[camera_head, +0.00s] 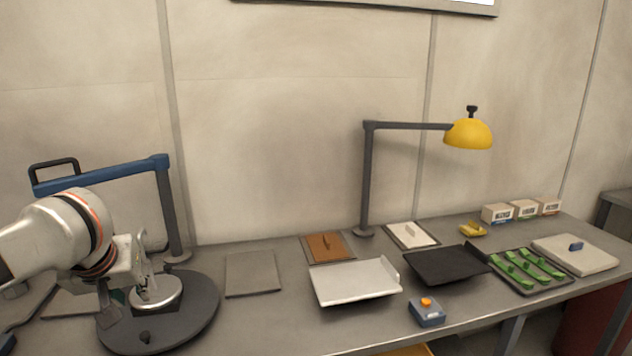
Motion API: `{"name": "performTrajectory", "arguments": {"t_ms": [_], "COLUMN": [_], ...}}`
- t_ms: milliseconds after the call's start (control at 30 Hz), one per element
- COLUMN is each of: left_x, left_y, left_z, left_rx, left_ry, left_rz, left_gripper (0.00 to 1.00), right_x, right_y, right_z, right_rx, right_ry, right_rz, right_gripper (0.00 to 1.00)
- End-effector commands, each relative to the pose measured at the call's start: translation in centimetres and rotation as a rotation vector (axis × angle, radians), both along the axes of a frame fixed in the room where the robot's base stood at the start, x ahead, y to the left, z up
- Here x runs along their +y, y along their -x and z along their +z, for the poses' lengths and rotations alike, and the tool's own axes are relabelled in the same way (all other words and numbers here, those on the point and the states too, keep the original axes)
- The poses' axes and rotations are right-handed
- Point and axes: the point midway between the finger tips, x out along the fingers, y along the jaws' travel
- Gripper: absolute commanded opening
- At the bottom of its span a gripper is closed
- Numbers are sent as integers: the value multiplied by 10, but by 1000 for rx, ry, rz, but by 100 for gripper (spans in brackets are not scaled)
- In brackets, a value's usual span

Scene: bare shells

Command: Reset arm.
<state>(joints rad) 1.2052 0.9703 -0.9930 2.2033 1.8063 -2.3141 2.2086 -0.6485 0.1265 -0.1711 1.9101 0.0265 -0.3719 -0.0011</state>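My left arm comes in from the left edge, and its gripper (128,294) points down over a dark round turntable-like base (195,318) at the front left. A small silver disc (168,292) sits on that base, partly hidden behind the gripper. The fingers overlap the disc and dark base in the picture, so I cannot tell whether they are apart or hold anything. My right gripper is not in view.
A blue-armed stand (110,172) rises behind my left gripper. A yellow lamp (468,134) overhangs the bench. A white tray (352,284), a black tray (440,266), a button box (427,314), a tray of green pieces (526,284) and small boxes (497,213) stand rightward.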

Motion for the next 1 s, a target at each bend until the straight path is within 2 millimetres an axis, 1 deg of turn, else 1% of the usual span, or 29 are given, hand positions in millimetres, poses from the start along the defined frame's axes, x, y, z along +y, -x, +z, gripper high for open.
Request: {"name": "performTrajectory", "arguments": {"t_ms": [33,167,367,500,633,700,800,900,1000], "left_x": [-13,-34,-74,-106,-130,-137,-142,-139,-128], "left_y": [1,-1,0,7,16,22,31,42,56], "left_z": [-13,-31,-65,-93,-117,-129,-145,-162,-179], "left_rx": [11,4,-17,-50,-92,-116,-144,-164,-168], "left_ry": [-1,-14,-27,-37,-51,-66,-96,-141,-201], "left_rz": [-45,-147,-325,-466,-574,-618,-664,-691,-704], "left_gripper": [23,23,23,23,23,23,23,23,23], "right_x": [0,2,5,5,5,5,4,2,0], "right_y": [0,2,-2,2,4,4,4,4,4], "right_z": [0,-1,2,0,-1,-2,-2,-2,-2], "right_rx": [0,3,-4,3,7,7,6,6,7], "right_ry": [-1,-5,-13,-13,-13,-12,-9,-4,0], "right_rz": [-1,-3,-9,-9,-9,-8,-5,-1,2], "right_gripper": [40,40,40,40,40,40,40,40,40]}}
